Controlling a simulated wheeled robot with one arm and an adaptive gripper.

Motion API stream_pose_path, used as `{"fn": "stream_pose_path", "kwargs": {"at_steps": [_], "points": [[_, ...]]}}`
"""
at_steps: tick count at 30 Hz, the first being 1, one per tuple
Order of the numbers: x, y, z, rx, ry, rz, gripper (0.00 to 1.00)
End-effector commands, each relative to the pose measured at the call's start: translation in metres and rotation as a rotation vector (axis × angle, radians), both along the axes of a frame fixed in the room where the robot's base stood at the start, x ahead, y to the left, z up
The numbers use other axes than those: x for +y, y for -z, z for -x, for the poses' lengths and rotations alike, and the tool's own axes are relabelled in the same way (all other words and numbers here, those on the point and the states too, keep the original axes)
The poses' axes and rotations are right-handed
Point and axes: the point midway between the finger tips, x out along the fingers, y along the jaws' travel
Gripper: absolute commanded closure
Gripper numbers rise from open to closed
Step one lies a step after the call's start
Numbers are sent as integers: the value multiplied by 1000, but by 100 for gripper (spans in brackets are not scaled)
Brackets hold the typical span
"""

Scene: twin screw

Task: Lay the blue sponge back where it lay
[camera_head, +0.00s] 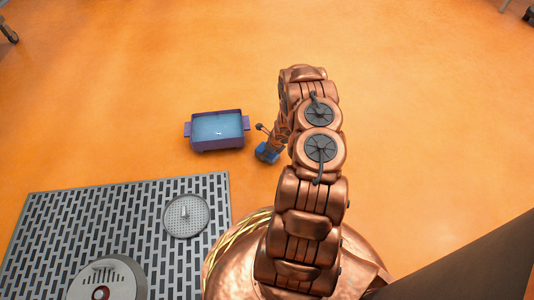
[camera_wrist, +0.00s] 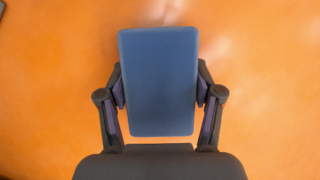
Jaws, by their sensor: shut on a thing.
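The blue sponge (camera_wrist: 158,82) is a flat block with rounded corners, upright in the middle of the wrist view. My gripper (camera_wrist: 160,90) is shut on it, with one dark finger against each long side. In the head view a small part of the blue sponge (camera_head: 267,152) shows left of my copper arm, over the orange floor. My arm hides most of my gripper there. The place where the sponge lay cannot be told from these frames.
A purple tub (camera_head: 217,144) with light blue water stands left of the sponge. A grey slotted grate (camera_head: 55,230) lies at the lower left, with a round perforated disc (camera_head: 186,215) and a grey domed thing (camera_head: 106,281) on it.

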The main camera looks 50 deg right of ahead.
Motion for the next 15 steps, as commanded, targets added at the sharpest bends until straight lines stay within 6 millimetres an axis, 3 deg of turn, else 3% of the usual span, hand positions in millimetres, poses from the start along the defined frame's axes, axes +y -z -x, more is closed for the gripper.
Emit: {"fn": "stream_pose_path", "kwargs": {"at_steps": [8, 9, 15], "points": [[0, 2, 0, -1, 0, 1, 67], [0, 1, 0, 0, 0, 1, 30], [0, 1, 0, 0, 0, 1, 10]]}}
